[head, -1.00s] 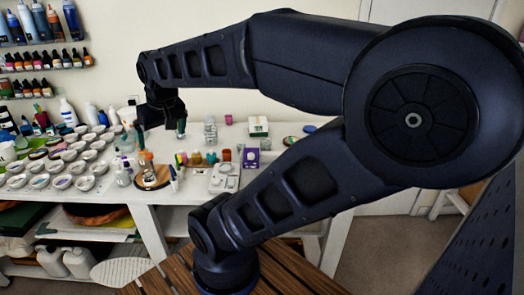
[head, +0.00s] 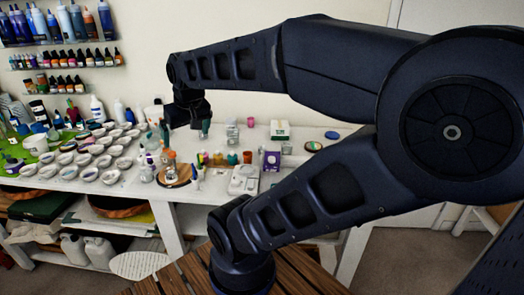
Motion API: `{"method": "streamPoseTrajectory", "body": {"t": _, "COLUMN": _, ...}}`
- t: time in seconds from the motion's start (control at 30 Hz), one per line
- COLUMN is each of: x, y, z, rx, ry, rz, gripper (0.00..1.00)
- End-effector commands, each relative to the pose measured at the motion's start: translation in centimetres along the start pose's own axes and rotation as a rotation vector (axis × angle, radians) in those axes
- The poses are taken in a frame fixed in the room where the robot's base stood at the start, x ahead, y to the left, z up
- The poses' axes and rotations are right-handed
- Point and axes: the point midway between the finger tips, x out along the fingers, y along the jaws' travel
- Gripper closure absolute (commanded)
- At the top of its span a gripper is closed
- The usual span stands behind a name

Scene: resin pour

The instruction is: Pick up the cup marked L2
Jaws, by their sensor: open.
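Several small white cups (head: 87,174) stand in rows on the left part of the white table, some with coloured contents. No L2 mark can be read on any of them from here, so I cannot tell which cup it is. My gripper (head: 186,124) hangs from the end of my arm, pointing down, to the right of the cups. It is open, and nothing shows between its fingers. It appears above the table's surface, apart from the cups.
A round wooden board (head: 173,183) with bottles on it lies right of the cups. A white scale (head: 244,180), a purple box (head: 272,161) and a white-green box (head: 280,130) stand further right. Wall shelves (head: 65,67) hold several bottles. The table's front edge is fairly clear.

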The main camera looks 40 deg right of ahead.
Motion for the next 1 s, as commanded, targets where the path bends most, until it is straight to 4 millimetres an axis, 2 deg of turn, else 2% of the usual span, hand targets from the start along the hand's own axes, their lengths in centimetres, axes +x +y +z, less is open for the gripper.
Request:
{"method": "streamPoseTrajectory", "body": {"t": 0.37, "x": 0.0, "y": 0.0, "z": 0.0, "rx": 0.000, "ry": 0.000, "rz": 0.000, "gripper": 0.02}}
{"method": "streamPoseTrajectory", "body": {"t": 0.5, "x": 0.0, "y": 0.0, "z": 0.0, "rx": 0.000, "ry": 0.000, "rz": 0.000, "gripper": 0.29}}
{"method": "streamPoseTrajectory", "body": {"t": 0.53, "x": 0.0, "y": 0.0, "z": 0.0, "rx": 0.000, "ry": 0.000, "rz": 0.000, "gripper": 0.33}}
{"method": "streamPoseTrajectory", "body": {"t": 0.83, "x": 0.1, "y": 0.1, "z": -0.1, "rx": 0.004, "ry": -0.001, "rz": 0.000, "gripper": 0.33}}
{"method": "streamPoseTrajectory", "body": {"t": 1.0, "x": 1.1, "y": 1.5, "z": -1.8, "rx": 0.064, "ry": -0.006, "rz": 0.003, "gripper": 0.33}}
